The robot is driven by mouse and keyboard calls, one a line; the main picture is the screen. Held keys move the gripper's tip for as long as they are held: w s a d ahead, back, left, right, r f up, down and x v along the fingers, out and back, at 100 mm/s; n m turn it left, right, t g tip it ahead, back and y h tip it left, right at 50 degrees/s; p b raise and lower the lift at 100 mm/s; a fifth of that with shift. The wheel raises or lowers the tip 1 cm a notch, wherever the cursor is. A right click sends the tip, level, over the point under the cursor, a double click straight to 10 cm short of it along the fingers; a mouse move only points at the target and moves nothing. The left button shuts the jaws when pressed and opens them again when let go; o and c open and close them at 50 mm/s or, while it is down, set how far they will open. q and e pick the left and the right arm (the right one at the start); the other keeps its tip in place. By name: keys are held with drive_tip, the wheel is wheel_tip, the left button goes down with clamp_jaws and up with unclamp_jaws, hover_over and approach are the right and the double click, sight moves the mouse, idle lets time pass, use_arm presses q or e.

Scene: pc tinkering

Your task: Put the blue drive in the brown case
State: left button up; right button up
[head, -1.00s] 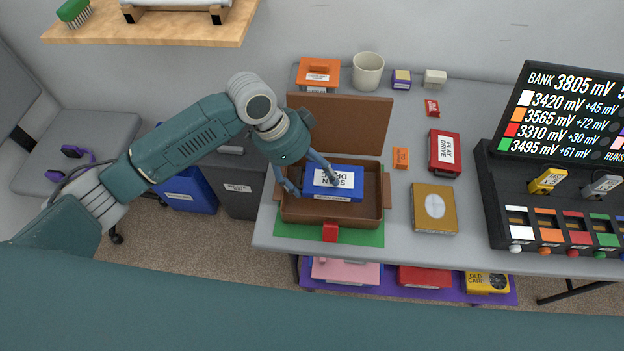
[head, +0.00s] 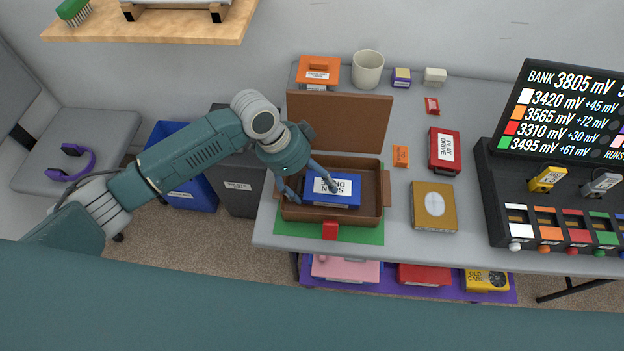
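The blue drive (head: 346,199), with a white label, lies inside the open brown case (head: 330,214), label up. The case stands on a green mat (head: 370,236) at the table's front left, its lid raised at the back. My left gripper (head: 314,190) is over the case with its fingers spread. One finger is left of the drive, with a small gap showing. The other crosses in front of the drive's label and hides part of it; whether it touches cannot be told. My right gripper is not in view.
A red latch (head: 330,231) is at the case's front. A tan box with an oval (head: 434,207), a red drive (head: 444,152) and a small orange box (head: 401,156) lie to the right. A black display bank (head: 500,215) stands farther right. An orange case (head: 318,72) and cup (head: 367,70) are behind.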

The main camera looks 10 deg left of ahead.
use_arm(q)
drive_tip(key=o, duration=0.3)
drive_tip(key=shift+o, duration=0.2)
drive_tip(key=shift+r, duration=0.15)
drive_tip(key=shift+r, duration=0.35)
drive_tip(key=v, duration=1.2)
drive_tip(key=shift+r+b, duration=0.2)
drive_tip(key=shift+b, duration=0.15)
drive_tip(key=shift+s+d+f, duration=0.1)
